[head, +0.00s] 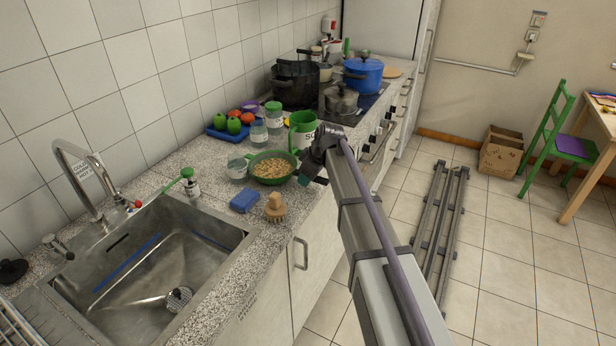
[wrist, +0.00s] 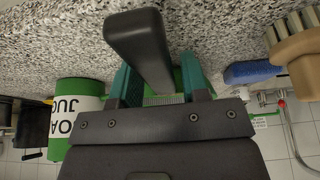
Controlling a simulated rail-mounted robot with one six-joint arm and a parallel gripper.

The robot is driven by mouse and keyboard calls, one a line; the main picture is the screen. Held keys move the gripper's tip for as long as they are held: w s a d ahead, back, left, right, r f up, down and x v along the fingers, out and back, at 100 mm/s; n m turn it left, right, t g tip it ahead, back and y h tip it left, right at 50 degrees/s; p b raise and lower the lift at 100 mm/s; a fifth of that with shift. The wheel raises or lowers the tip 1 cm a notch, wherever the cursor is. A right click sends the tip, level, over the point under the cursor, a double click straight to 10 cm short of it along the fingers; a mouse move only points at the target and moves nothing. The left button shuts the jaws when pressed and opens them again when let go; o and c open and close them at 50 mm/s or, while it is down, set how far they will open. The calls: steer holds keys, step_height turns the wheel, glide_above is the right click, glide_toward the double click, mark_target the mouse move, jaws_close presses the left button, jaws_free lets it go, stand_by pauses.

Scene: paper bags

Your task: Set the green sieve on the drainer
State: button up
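The green sieve (head: 272,169) stands on the speckled counter in the head view and holds brown, grain-like pieces. My gripper (head: 306,180) is just right of it, above the counter's front edge. In the wrist view my gripper (wrist: 160,82) has its teal fingers apart, with a dark bar in front. A strip of green shows between and behind the fingers; I cannot tell for sure that it is the sieve. No firm hold shows. The drainer (head: 12,328) is a wire rack partly in view at the lower left, beyond the sink.
The steel sink (head: 160,270) lies between sieve and drainer, with a tall tap (head: 85,180). A blue sponge (head: 244,201) and wooden brush (head: 275,207) lie in front of the sieve. A green and white jug (head: 302,128) and glass jars (head: 258,132) stand behind it.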

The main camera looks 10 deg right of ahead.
steer(key=shift+o, duration=0.9)
steer(key=shift+r+p, duration=0.3)
steer(key=shift+p, duration=0.05)
steer(key=p+v, duration=1.1)
steer(key=s+m+g+h, duration=0.2)
steer(key=s+m, duration=0.8)
steer(key=s, duration=1.8)
steer(key=shift+s+a+f+g+h, duration=0.35)
steer(key=shift+a+g+h, duration=0.1)
steer(key=shift+h, duration=0.35)
steer(key=shift+o, duration=0.4)
steer(key=shift+w, duration=0.3)
